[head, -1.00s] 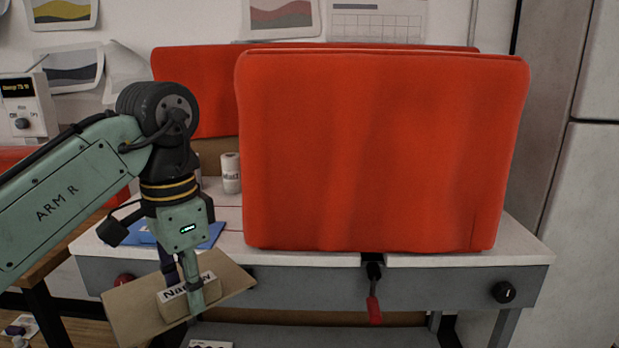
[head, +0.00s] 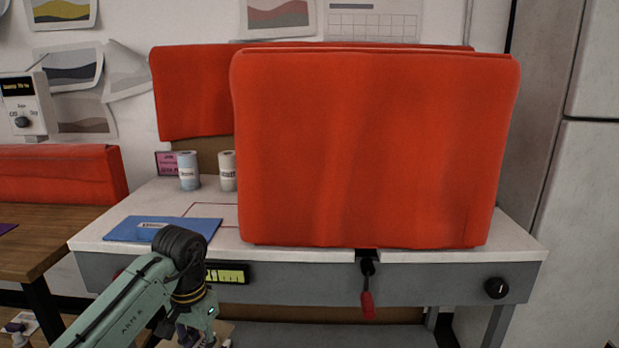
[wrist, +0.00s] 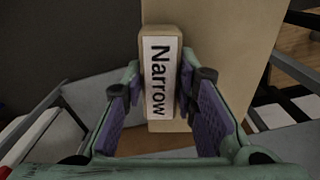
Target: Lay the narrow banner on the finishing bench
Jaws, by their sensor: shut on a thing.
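My gripper (wrist: 168,100) is shut on a tan block (wrist: 151,34) with a white label (wrist: 160,77) reading "Narrow". The block sits on a flat tan board (wrist: 230,55). In the head view my gripper (head: 198,338) is low in front of the white-topped bench (head: 165,190), below its front edge; its fingers are mostly cut off. A blue folded piece (head: 185,230) with a pale label lies on the bench's left front; I cannot read that label.
A large upright red panel (head: 370,150) fills the bench's right half, with another red panel (head: 190,90) behind. Two small cylinders (head: 189,171) stand left of it. A wooden table (head: 45,235) with a red padded piece (head: 60,173) is at left.

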